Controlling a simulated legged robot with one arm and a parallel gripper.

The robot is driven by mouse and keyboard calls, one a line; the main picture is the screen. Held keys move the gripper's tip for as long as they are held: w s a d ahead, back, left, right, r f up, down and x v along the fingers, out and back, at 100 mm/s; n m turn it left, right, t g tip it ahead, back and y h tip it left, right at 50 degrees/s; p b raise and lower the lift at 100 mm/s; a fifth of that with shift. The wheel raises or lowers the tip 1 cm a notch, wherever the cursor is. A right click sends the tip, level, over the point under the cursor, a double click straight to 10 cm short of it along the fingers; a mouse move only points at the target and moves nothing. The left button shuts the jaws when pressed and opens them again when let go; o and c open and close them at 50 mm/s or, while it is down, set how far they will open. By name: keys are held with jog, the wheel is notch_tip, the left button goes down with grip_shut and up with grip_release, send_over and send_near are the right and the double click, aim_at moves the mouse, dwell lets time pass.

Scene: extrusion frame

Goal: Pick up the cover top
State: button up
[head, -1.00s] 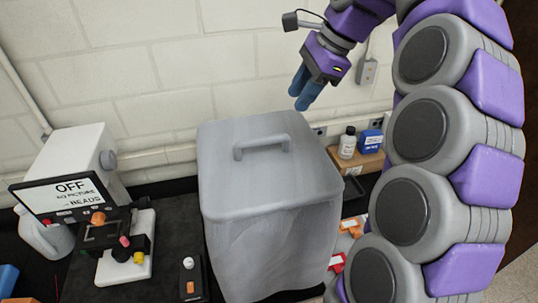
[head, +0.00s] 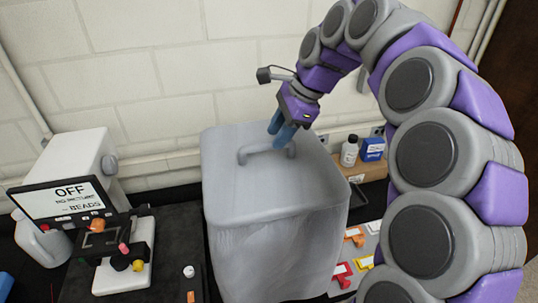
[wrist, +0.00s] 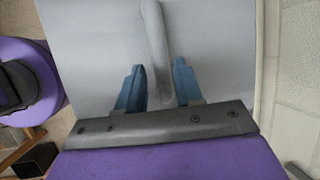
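The cover (head: 225,190) is a grey, box-shaped cover with a bar handle (head: 252,150) on its flat top; it stands at the centre of the head view. My gripper (head: 281,135) is over the right end of the handle, fingers pointing down. In the wrist view the cover's top (wrist: 90,50) fills the middle. The handle (wrist: 155,45) runs up the picture, and the two blue fingers of my gripper (wrist: 159,88) are apart, one on each side of it. I cannot tell whether the fingers touch the handle. What is under the cover is hidden.
Right are a white bottle (head: 349,152), a blue box (head: 372,149) and coloured labelled pieces (head: 342,272). A block wall (head: 150,75) stands close behind.

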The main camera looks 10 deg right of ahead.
aim_at(266, 143)
jog(key=shift+w+a+f, duration=0.1)
jog(key=shift+a+f, duration=0.25)
jog(key=shift+a, duration=0.25)
jog(key=shift+a+f, duration=0.3)
jog(key=shift+a, duration=0.3)
jog(key=f, duration=0.2)
jog(key=p, duration=0.1)
jog(key=shift+w+d+f, duration=0.35)
jog(key=shift+d+f, duration=0.05)
jog(key=shift+w+d+f, duration=0.1)
jog(key=shift+d+f, duration=0.15)
jog(key=shift+d, duration=0.1)
jog(key=shift+a, duration=0.75)
jog(key=shift+c, duration=1.1)
jog(key=shift+a, duration=0.45)
grip_shut()
jog(key=shift+d, duration=0.8)
jog(key=shift+d+r, duration=0.1)
jog(key=shift+r, duration=0.1)
